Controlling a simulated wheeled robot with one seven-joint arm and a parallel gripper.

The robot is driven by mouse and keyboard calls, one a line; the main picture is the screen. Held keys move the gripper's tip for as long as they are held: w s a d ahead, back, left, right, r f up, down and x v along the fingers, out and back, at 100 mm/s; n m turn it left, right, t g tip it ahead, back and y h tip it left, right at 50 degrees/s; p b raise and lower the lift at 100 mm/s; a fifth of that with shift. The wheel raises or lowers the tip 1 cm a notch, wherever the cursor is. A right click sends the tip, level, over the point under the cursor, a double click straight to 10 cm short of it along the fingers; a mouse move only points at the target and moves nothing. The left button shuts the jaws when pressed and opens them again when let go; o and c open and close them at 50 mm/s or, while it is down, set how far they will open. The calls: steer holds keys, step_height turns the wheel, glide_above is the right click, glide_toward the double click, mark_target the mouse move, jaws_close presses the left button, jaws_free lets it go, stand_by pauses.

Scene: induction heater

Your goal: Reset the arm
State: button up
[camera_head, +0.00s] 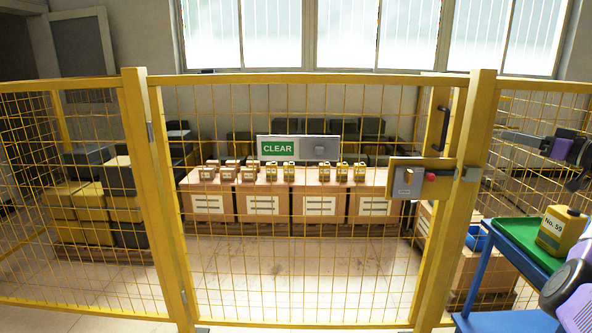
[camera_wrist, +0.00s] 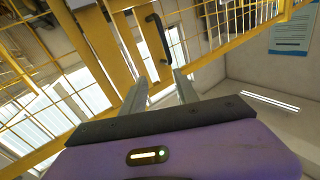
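My gripper (camera_head: 510,138) reaches in from the right edge in the head view, raised in front of the cage mesh, with a purple body behind it. In the wrist view my gripper (camera_wrist: 160,82) shows two grey fingers standing apart with nothing between them. Beyond the fingers are yellow frame posts and a dark door handle (camera_wrist: 158,38). More of my purple and grey arm shows at the lower right of the head view.
A closed yellow mesh gate (camera_head: 300,200) with a latch box (camera_head: 408,182) stands ahead. A yellow canister (camera_head: 559,230) marked No. 59 sits on a green-topped blue cart (camera_head: 517,240) below my gripper. Behind the mesh are boxes with small canisters and a CLEAR sign (camera_head: 278,148).

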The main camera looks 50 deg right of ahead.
steer(key=s+d+m+g+h, duration=0.4)
steer(key=d+m+h, duration=0.1)
steer(key=m+h, duration=0.15)
steer(key=w+a+f+m+g+h+p, duration=0.1)
steer(key=w+a+f+g, duration=0.15)
steer(key=f, duration=0.35)
steer(key=w+a+f+m+g+h+p, duration=0.1)
steer(key=w+a+f+m+g, duration=0.1)
steer(key=w+f, duration=0.35)
steer(key=w+a+f+n+t+p, duration=0.1)
steer(key=w+a+f, duration=0.3)
steer(key=a, duration=0.5)
steer(key=w+a+f+n+t+p, duration=0.1)
steer(key=w+a+f, duration=0.35)
steer(key=a, duration=0.45)
steer(key=w+a+f+n+p, duration=0.1)
steer(key=w+a+f, duration=0.25)
steer(key=a, duration=0.45)
steer(key=s+a+n+t+y+p, duration=0.2)
steer(key=a+n+t+y+p, duration=0.3)
steer(key=a, duration=2.6)
steer(key=s+a+n+y+p, duration=0.1)
steer(key=s+a+n+y, duration=0.2)
steer(key=a, duration=0.6)
steer(key=s+a+n+y, duration=0.4)
steer(key=s+a+y, duration=0.3)
steer(key=s+a, duration=0.1)
steer(key=shift+s+a+r+g+y+p, duration=0.25)
steer(key=shift+s+a+g+y+p, duration=0.15)
steer(key=shift+s, duration=0.2)
